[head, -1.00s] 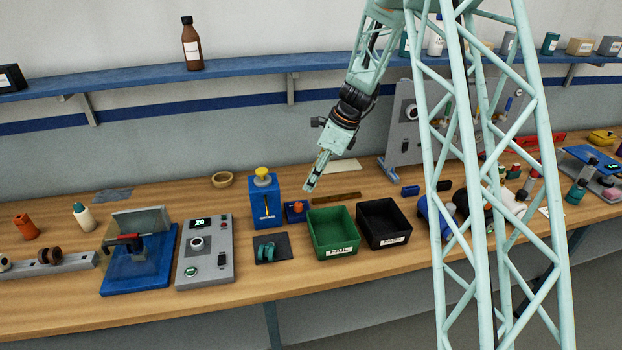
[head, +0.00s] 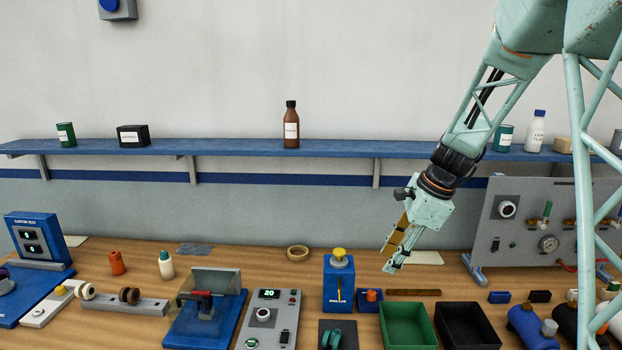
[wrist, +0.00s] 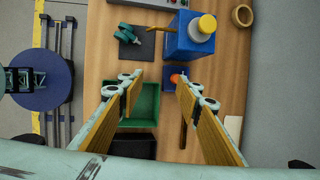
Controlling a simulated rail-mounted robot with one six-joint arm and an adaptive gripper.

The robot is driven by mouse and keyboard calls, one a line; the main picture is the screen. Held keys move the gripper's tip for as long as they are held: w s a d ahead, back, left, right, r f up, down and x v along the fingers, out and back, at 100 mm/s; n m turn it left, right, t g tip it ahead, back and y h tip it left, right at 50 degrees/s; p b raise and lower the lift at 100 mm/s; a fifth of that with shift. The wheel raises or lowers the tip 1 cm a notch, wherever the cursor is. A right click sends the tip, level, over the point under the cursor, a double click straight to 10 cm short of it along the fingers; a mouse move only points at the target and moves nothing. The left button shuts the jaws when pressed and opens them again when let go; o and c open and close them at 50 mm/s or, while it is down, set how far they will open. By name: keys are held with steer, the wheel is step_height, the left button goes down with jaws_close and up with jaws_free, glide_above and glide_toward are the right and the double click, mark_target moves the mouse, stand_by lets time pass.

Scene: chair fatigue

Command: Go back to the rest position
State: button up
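My gripper (head: 393,266) hangs in the air over the workbench, tilted down and to the left in the head view. In the wrist view its two fingers (wrist: 160,86) are well apart with nothing held between them. The green bin (head: 408,322) and black bin (head: 468,324) stand below it, cut by the lower edge of the head view. The green bin (wrist: 147,103) also shows beyond the fingers in the wrist view, looking empty.
A blue box with a yellow knob (head: 339,282) stands left of the bins. A grey control box (head: 270,318) is further left. A blue shelf (head: 230,148) with a brown bottle (head: 291,128) runs along the wall behind. A grey gauge panel (head: 520,228) stands at the right.

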steer(key=s+a+r+n+h+b, duration=0.15)
steer(key=s+r+n, duration=0.4)
steer(key=s, duration=0.55)
steer(key=s+a+r+n+b, duration=0.15)
steer(key=s+r+n, duration=0.25)
steer(key=s+r, duration=0.5)
steer(key=s+d+f+n+t+h+b, duration=0.1)
steer(key=s+n, duration=0.4)
steer(key=s, duration=0.9)
steer(key=s+f+n+h+b, duration=0.1)
steer(key=s+n, duration=0.3)
steer(key=s, duration=1)
steer(key=shift+d+f+n+t+b, duration=0.3)
steer(key=shift+d+n+t+b, duration=0.1)
steer(key=shift+b, duration=0.15)
